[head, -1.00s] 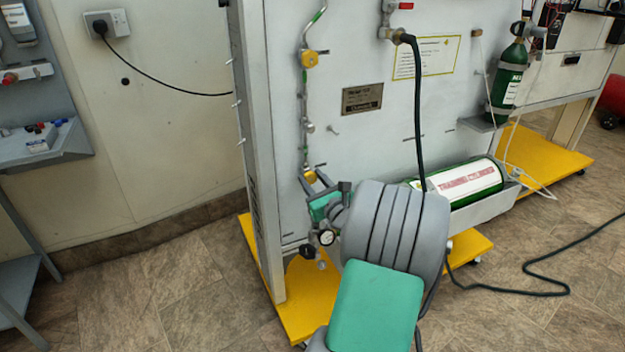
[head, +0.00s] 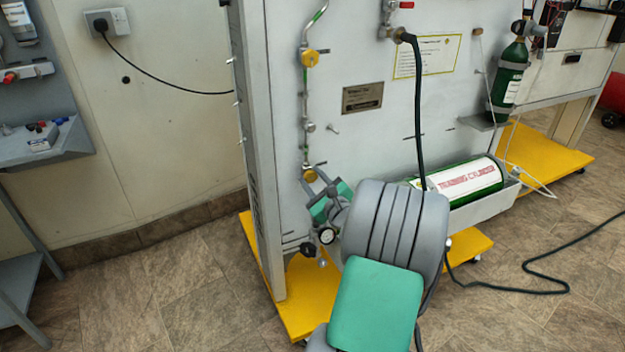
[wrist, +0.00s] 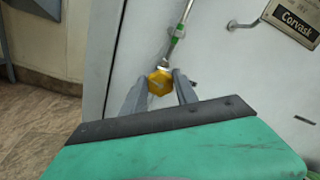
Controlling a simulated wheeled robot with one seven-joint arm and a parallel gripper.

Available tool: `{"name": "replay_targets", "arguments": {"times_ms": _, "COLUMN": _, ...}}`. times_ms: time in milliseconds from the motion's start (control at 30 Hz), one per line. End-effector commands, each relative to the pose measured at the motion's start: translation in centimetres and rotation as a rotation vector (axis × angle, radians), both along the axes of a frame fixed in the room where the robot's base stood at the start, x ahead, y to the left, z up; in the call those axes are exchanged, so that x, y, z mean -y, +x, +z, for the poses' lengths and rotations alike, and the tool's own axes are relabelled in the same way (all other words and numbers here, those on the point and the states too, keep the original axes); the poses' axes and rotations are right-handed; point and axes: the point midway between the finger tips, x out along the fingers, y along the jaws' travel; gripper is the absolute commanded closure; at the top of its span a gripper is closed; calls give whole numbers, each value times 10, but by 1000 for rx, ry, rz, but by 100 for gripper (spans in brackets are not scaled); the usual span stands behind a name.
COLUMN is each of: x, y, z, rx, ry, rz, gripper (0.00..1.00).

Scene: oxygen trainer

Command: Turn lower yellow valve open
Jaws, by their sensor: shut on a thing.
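The lower yellow valve (head: 310,176) sits low on the left part of the white panel, at the lower end of a thin vertical pipe. In the wrist view the yellow knob (wrist: 160,82) lies between the two grey fingers. My gripper (head: 317,182) is shut on the lower yellow valve, one finger on each side of it. My gripper also shows in the wrist view (wrist: 160,88). The upper yellow valve (head: 310,58) is higher on the same pipe. My arm hides part of the panel below and to the right of the valve.
A round gauge (head: 326,236) is below the valve beside my wrist. A green training cylinder (head: 470,183) lies in a tray to the right. A black hose (head: 418,110) hangs down the panel. The panel's grey side post (head: 262,160) stands close to the left.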

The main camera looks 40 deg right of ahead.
Motion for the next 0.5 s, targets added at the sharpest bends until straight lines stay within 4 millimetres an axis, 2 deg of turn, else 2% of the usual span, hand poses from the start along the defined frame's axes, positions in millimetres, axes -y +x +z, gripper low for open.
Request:
{"name": "replay_targets", "arguments": {"times_ms": 167, "x": 0, "y": 1, "z": 2, "rx": 2, "ry": -1, "rz": 2, "gripper": 100}}
{"name": "replay_targets", "arguments": {"times_ms": 200, "x": 0, "y": 1, "z": 2, "rx": 2, "ry": -1, "rz": 2, "gripper": 64}}
{"name": "replay_targets", "arguments": {"times_ms": 433, "x": 0, "y": 0, "z": 1, "rx": 2, "ry": 1, "rz": 0, "gripper": 45}}
{"name": "replay_targets", "arguments": {"times_ms": 500, "x": 0, "y": 0, "z": 1, "rx": 2, "ry": 1, "rz": 0, "gripper": 43}}
